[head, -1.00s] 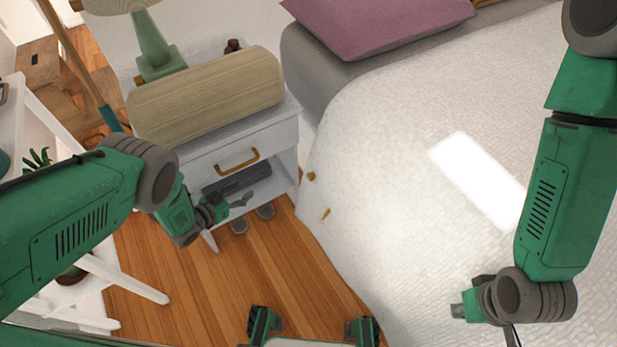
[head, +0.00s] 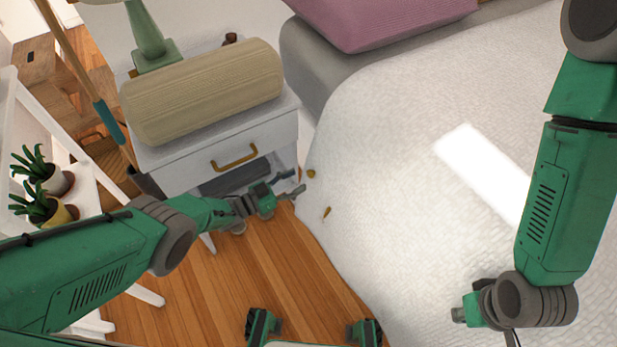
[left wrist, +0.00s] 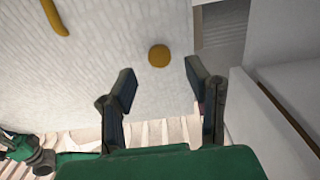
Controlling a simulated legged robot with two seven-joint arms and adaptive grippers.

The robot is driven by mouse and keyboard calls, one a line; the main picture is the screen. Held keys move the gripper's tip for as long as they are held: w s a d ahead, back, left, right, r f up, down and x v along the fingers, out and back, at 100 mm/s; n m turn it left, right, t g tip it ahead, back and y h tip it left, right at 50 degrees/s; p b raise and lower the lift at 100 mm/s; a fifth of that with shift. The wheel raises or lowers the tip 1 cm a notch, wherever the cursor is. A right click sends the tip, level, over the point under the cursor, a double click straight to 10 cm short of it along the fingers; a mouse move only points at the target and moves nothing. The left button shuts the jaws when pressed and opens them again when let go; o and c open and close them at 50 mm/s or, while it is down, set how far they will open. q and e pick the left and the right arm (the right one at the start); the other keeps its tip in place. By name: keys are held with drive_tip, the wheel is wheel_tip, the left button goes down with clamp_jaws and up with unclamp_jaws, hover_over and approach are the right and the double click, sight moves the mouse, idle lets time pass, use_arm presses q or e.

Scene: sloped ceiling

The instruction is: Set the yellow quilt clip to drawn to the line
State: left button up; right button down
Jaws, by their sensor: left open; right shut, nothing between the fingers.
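Two small yellow pieces sit on the side of the white quilt (head: 400,190) where it hangs over the bed edge. One is a round yellow knob (head: 311,173); the other is a longer yellow piece (head: 326,212) lower down. I cannot tell which is the clip, and I make out no line. In the left wrist view the round knob (left wrist: 159,55) shows just beyond and between the fingertips, and the long piece (left wrist: 54,17) is at upper left. My left gripper (head: 294,190) is open and empty, close to the round knob. My right gripper (head: 512,338) is shut and empty, partly cut off at the bottom.
A white nightstand (head: 200,170) with a brass-coloured handle (head: 234,158) stands close beside the left gripper. A beige ribbed cylinder (head: 205,90) and a green lamp base (head: 150,45) are on it. Potted plants (head: 45,190) stand at left. Wooden floor (head: 260,270) is open in front.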

sight(308, 174)
use_arm(q)
drive_tip(key=b+x, duration=0.1)
drive_tip(key=x, duration=0.4)
drive_tip(key=shift+b, duration=0.4)
